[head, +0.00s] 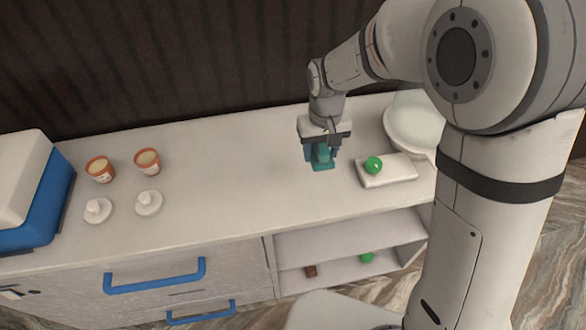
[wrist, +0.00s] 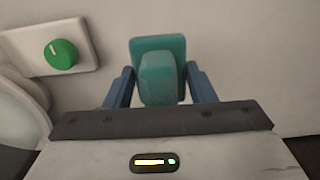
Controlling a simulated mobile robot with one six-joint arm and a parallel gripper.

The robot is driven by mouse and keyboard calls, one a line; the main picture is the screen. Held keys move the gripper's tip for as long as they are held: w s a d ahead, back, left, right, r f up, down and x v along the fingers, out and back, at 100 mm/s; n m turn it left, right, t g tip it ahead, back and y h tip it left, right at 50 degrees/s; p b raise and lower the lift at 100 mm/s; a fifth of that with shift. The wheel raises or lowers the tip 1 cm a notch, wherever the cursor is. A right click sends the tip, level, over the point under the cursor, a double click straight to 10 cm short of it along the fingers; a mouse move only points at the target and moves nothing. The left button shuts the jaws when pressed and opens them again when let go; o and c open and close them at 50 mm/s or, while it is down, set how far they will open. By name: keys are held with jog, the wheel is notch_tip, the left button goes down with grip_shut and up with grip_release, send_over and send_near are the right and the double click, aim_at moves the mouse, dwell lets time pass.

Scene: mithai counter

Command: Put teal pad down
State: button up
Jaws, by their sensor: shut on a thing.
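The teal pad (head: 322,158) is held in my gripper (head: 321,153) over the counter, left of the white board with a green knob. In the wrist view, the teal pad (wrist: 158,52) shows a flat square plate with a raised block, and the blue fingers of my gripper (wrist: 160,85) stand on both sides of the block. I cannot tell whether its underside touches the counter.
A white board (head: 400,172) with a green knob (head: 373,165) lies right of my gripper, before a white bowl-like thing (head: 408,125). Two orange cups (head: 101,170) and two white lids (head: 149,203) stand at left, near a blue-and-white box (head: 45,205). The counter's middle (head: 225,180) is clear.

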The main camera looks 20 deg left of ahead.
aim_at(317, 181)
notch_tip(317, 181, down, 9)
jog(key=shift+r+p, duration=0.1)
jog(key=shift+p, duration=0.35)
jog(key=shift+f, duration=0.25)
jog(key=o, duration=0.9)
jog(key=shift+r, duration=0.1)
jog(key=shift+o, duration=0.2)
